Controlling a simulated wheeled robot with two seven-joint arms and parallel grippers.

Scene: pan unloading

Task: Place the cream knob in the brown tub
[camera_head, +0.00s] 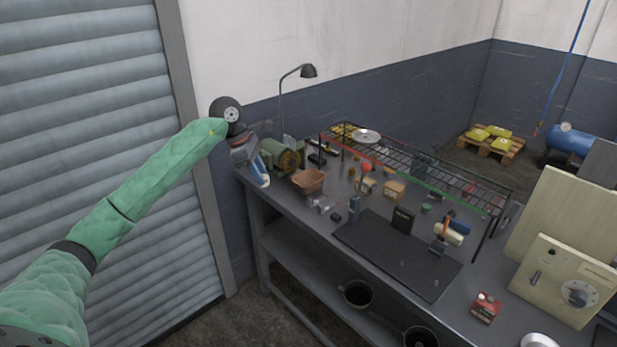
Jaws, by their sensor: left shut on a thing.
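My left gripper (263,181) hangs at the left end of the workbench, with blue and pale parts at its tip. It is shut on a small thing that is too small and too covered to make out. The brown tub (308,181) stands on the bench just right of the gripper, upright, with its open top facing up. The gripper is apart from the tub. I cannot tell for sure which thing is the cream knob. A cream rounded piece (449,235) lies on the right part of the bench. My right gripper is out of view.
A green motor-like machine (284,157) stands behind the gripper, close to the tub. A wire rack (430,172) runs along the bench's back, with several small parts beneath. A dark mat (385,252) covers the front middle. A cream control box (565,280) stands at the right.

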